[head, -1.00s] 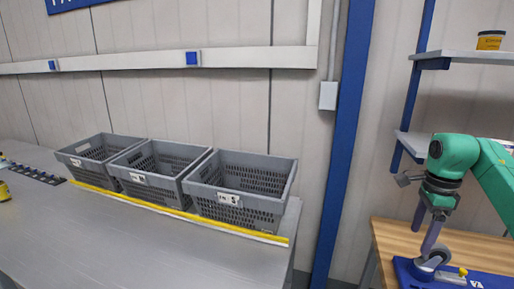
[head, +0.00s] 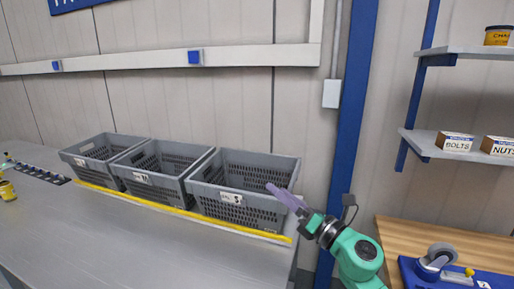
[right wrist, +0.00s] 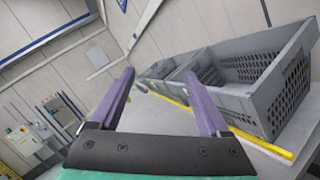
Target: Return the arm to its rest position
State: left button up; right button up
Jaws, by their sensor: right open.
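My right gripper (head: 283,195) has purple fingers on a green arm that comes in from the lower right in the head view. It is in front of the right end of the rightmost grey crate (head: 208,196). In the right wrist view its two fingers (right wrist: 165,95) stand wide apart with nothing between them. That view also shows the crate's wall (right wrist: 245,99) to the right of the fingers. Whether the fingers touch the crate cannot be told. My left gripper is not in view.
Two more grey crates (head: 135,186) (head: 82,165) stand left on the grey table (head: 130,235), behind a yellow strip (head: 170,208). A blue post (head: 345,130) rises right of them. A wooden bench (head: 400,235) holds a blue fixture with a caster wheel (head: 437,258). Shelves hold a bolts box (head: 456,142).

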jog(key=s+d+f+m+t+h, duration=0.1)
jog(key=d+f+m+t+h, duration=0.15)
jog(key=d+m+h, duration=0.55)
jog(key=s+d+f+m+t+h, duration=0.1)
jog(key=d+f+m+h, duration=0.3)
jog(key=m, duration=0.8)
jog(key=s+d+f+m+g+h, duration=0.2)
jog(key=s+d+f+m+g, duration=0.15)
jog(key=f, duration=0.25)
jog(key=s+d+f+m+g+h, duration=0.1)
jog(key=s+d+f+m+g, duration=0.15)
jog(key=f+m, duration=0.3)
jog(key=s+a+f+m+g+y, duration=0.1)
jog(key=s+f+m+g, duration=0.3)
jog(key=s+f, duration=0.5)
jog(key=s+a+f+m+g+y, duration=0.15)
jog(key=s+f+g, duration=0.45)
jog(key=s, duration=0.6)
notch_tip(320, 180, down, 20)
jog(key=s+d+f, duration=0.1)
jog(key=s+d+f+g, duration=0.2)
jog(key=s+d+f, duration=0.1)
jog(key=s+f, duration=1.2)
jog(key=s+h, duration=0.1)
jog(key=s, duration=0.1)
jog(key=shift+s+f, duration=0.15)
jog(key=shift+s, duration=0.15)
